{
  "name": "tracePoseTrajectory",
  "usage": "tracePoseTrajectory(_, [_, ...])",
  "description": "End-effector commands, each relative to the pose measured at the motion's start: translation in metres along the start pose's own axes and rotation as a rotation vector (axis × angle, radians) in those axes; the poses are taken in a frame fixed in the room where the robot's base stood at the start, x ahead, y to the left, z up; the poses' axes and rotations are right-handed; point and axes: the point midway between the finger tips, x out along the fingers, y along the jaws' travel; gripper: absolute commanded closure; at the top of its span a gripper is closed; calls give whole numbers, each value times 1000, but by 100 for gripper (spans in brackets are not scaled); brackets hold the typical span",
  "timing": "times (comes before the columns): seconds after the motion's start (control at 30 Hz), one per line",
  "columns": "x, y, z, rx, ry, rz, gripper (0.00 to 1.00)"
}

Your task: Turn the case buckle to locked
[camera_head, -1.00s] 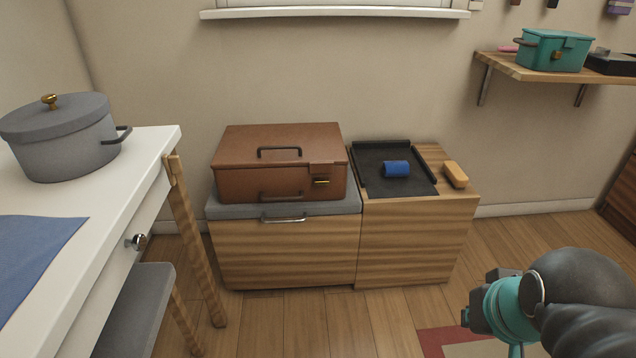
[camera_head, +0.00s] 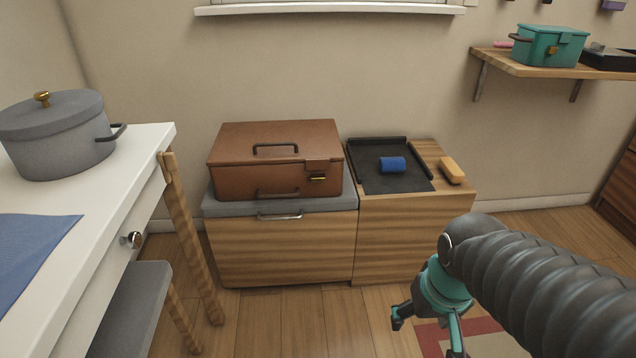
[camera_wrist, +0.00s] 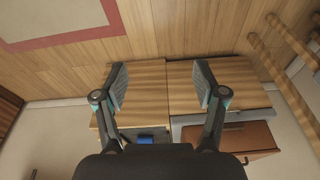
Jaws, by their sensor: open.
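A brown case (camera_head: 262,172) with a lid sits on the grey-topped wooden cabinet, left of the black tray. Its brass buckle (camera_head: 317,178) is on the front right, below a brown lid flap. The buckle is too small to tell its position clearly. My gripper (camera_head: 428,330) is in front of the cabinets, low and to the right, well apart from the case. In the wrist view my gripper (camera_wrist: 161,85) has its two fingers spread wide with nothing between them. The case (camera_wrist: 225,138) shows at lower right there, partly hidden by my gripper; the buckle cannot be made out.
A black tray (camera_head: 375,181) with a blue roll (camera_head: 392,165) and an orange block (camera_head: 452,170) lie on the right cabinet. A white table (camera_head: 120,165) with a grey pot (camera_head: 58,135) stands at left, a stool (camera_head: 130,305) below. Floor before the cabinets is open.

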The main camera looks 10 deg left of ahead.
Motion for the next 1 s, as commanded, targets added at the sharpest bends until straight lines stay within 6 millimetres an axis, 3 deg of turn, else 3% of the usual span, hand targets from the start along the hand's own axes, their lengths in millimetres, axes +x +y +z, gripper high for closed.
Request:
tracePoseTrajectory(0.33, [93, -58, -57, -104, -6, -60, 29])
tracePoseTrajectory(0.7, [198, -130, -136, -154, 246, -107, 29])
tracePoseTrajectory(0.83, [224, -151, -166, -155, 394, -115, 29])
tracePoseTrajectory(1.0, [237, -165, -209, -139, 623, -109, 29])
